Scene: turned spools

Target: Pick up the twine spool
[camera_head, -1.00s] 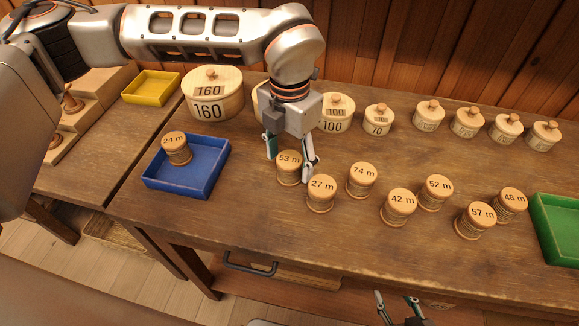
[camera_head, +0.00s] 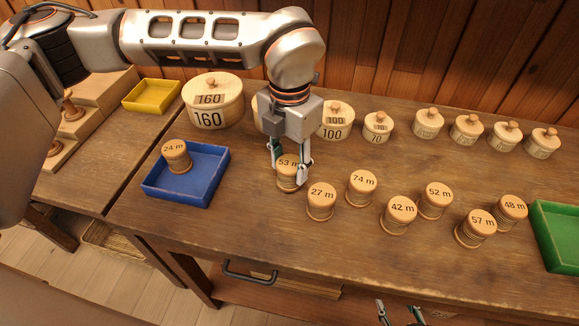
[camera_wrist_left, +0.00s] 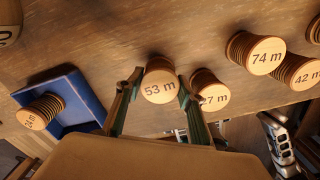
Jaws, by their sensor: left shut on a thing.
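The twine spool labelled 53 m (camera_head: 287,181) stands upright on the wooden table, right of the blue tray. My left gripper (camera_head: 289,171) points down over it, with one finger on each side. It is shut on this spool, whose labelled top faces the left wrist view (camera_wrist_left: 159,88) between the two fingers. The spool appears to be resting on the table. My right gripper (camera_head: 398,311) shows only partly at the bottom edge of the head view, away from the spools, its fingers apart.
The 27 m spool (camera_head: 321,203) stands close at the right, with several more spools beyond. The blue tray (camera_head: 208,186) holds a 24 m spool (camera_head: 176,158). A green tray (camera_head: 556,240) lies far right, a yellow one (camera_head: 152,96) at left. Lidded wooden canisters (camera_head: 213,112) line the back.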

